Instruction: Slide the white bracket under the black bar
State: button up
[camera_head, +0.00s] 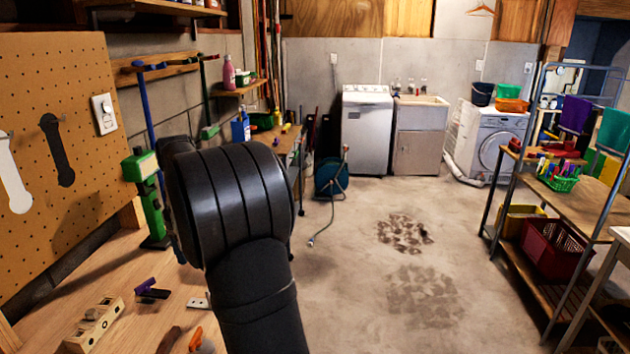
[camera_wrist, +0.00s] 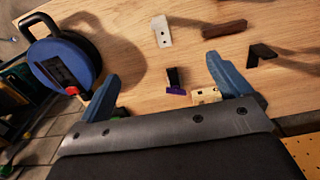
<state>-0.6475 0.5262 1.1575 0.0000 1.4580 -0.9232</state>
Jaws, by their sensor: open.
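The white bracket (camera_wrist: 161,31), a small plate with two dark holes, lies flat on the wooden bench; the head view also shows it (camera_head: 198,302). A black bar-like piece with a purple end (camera_wrist: 174,78) lies nearer my gripper, and shows in the head view (camera_head: 150,291). A black angled piece (camera_wrist: 261,53) lies at the right; I cannot tell which is the black bar. My gripper (camera_wrist: 160,66) is open, its blue fingers wide apart with nothing held. The bracket is beyond the fingertips, apart from both pieces. In the head view my arm hides the gripper.
A wooden block with holes (camera_head: 95,325) lies by the right finger in the wrist view. A dark brown handle (camera_wrist: 224,29) lies beyond. A blue cable reel (camera_wrist: 62,66) is at the left. A pegboard (camera_head: 60,220) borders the bench. Bare wood surrounds the bracket.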

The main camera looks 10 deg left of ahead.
aim_at(192, 303)
jog(key=d+f, duration=0.7)
jog(key=f, duration=0.1)
jog(key=shift+s+d+f, duration=0.1)
jog(key=shift+s+d, duration=0.05)
jog(key=shift+d, duration=0.2)
grip_shut()
notch_tip(192, 303, down, 9)
jog(key=shift+f, duration=0.15)
jog(key=a, duration=0.3)
jog(key=shift+a+f, duration=0.15)
jog(key=shift+a, duration=0.4)
jog(key=a, duration=0.8)
jog(key=shift+a, duration=0.1)
